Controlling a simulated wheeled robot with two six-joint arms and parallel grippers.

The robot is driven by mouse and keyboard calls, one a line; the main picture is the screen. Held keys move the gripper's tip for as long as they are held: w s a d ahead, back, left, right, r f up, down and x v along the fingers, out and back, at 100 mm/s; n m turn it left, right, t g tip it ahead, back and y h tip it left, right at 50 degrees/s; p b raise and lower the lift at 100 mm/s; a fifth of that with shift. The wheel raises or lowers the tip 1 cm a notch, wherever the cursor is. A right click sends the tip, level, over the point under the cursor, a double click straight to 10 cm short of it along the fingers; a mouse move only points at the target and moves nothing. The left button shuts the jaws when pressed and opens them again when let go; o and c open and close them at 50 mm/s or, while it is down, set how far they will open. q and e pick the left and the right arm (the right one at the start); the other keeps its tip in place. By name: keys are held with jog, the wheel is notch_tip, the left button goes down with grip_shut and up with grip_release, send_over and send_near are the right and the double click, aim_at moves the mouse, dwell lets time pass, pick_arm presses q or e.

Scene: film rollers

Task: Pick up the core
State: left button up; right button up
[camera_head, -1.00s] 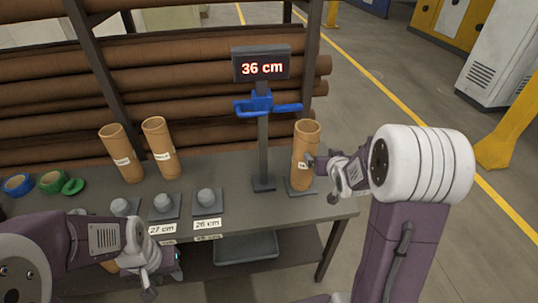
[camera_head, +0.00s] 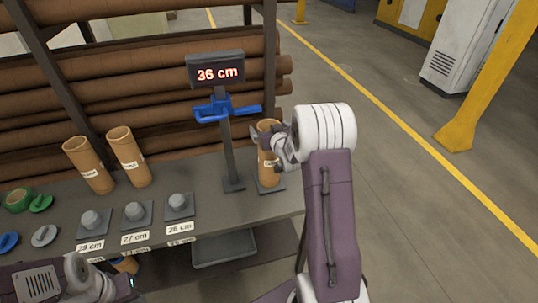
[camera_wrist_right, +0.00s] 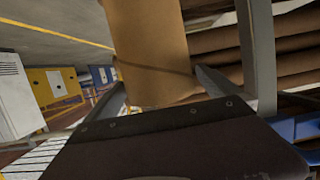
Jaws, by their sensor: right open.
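A brown cardboard core (camera_head: 268,172) with a white label stands upright on the plate at the foot of the measuring stand (camera_head: 229,150), whose display reads 36 cm. My right gripper (camera_head: 268,141) is open at the upper part of this core, coming from the right. Two more labelled cores, one (camera_head: 90,168) and another (camera_head: 129,158), stand at the left back of the table. My left gripper (camera_head: 100,290) is low at the left, its fingers unclear.
Plates with round grey pegs (camera_head: 134,212), labelled 29, 27 and 26 cm, line the table front. A blue bracket (camera_head: 225,110) sticks out above the core. A rack of long tubes stands behind.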

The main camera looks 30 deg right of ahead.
aim_at(267, 125)
jog(key=x, duration=0.3)
jog(key=shift+s, duration=0.1)
jog(key=c, duration=0.7)
pick_arm(q)
jog(key=shift+r, duration=0.4)
pick_arm(e)
jog(key=c, duration=1.4)
jog(key=shift+o, duration=0.2)
jog(key=shift+r, duration=0.15)
